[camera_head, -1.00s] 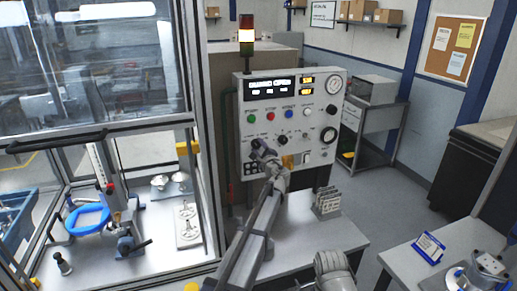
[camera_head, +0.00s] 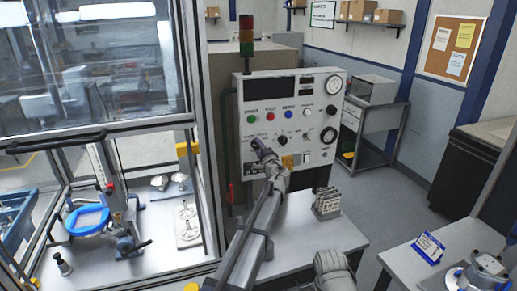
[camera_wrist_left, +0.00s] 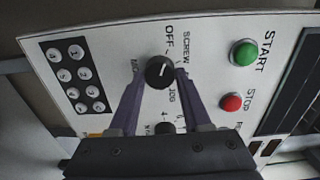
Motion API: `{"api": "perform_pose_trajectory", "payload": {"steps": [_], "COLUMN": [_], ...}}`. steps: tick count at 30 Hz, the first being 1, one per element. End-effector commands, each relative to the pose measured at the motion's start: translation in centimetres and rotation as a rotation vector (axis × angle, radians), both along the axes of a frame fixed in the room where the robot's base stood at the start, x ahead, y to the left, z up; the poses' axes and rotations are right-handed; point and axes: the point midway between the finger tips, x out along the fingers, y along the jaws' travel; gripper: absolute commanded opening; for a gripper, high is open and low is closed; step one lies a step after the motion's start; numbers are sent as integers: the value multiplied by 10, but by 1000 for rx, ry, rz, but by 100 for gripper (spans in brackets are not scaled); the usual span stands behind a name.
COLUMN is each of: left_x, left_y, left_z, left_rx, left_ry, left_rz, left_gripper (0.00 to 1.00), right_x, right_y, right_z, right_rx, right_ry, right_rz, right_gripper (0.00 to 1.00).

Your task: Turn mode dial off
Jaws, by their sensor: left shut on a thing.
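The mode dial (camera_wrist_left: 159,72) is a round black knob on the white control panel (camera_head: 315,90), with OFF, SCREW and JOG printed around it in the left wrist view. Its white mark points up and to the right in that view, roughly toward OFF and SCREW; the exact setting is hard to read. My left gripper (camera_wrist_left: 155,80) is shut on the dial, one finger on each side. In the head view my left gripper (camera_head: 258,146) is at the panel's lower left and hides the dial. The panel display (camera_head: 271,87) is dark. My right gripper is out of view.
A green start button (camera_wrist_left: 244,53) and a red stop button (camera_wrist_left: 231,102) sit beside the dial. A keypad (camera_wrist_left: 76,75) lies on its other side. A signal tower (camera_head: 246,35) stands unlit above. A glazed machine enclosure (camera_head: 196,150) stands left of my arm.

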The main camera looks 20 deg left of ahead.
Motion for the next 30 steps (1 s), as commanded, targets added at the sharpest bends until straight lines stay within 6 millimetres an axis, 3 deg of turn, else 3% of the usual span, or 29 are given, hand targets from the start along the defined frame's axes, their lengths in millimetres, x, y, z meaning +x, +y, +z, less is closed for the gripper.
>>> {"api": "perform_pose_trajectory", "payload": {"steps": [12,13,20,30], "left_x": [-1,-1,-1,-2], "left_y": [0,0,0,-1], "left_z": [-1,-1,-1,0], "left_rx": [-9,-9,-6,-6], "left_ry": [-4,-4,-3,-3], "left_rz": [2,2,1,0], "left_gripper": [0,50,76,78], "right_x": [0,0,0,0], "right_y": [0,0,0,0], "right_z": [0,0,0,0], "right_rx": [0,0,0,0], "right_ry": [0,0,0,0], "right_rz": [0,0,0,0], "right_gripper": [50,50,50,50]}}
